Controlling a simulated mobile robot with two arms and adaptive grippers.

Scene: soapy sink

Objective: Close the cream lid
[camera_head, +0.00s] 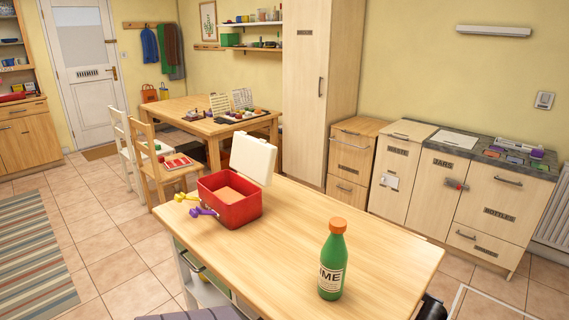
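The cream lid (253,158) stands open, roughly upright, at the back edge of the red box (236,213). The box rests near the far left part of the light wooden table (310,230) in front of me. Its open top shows a tan inside or contents that I cannot make out. Neither of my grippers can be made out in this view. A dark shape shows at the bottom right edge, too cut off to tell what it is.
A green bottle (333,262) with an orange cap stands upright at the table's near right. A yellow item (186,197) and a purple item (203,212) lie by the box's left side. The table between box and bottle is clear. Cabinets (462,190) stand behind.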

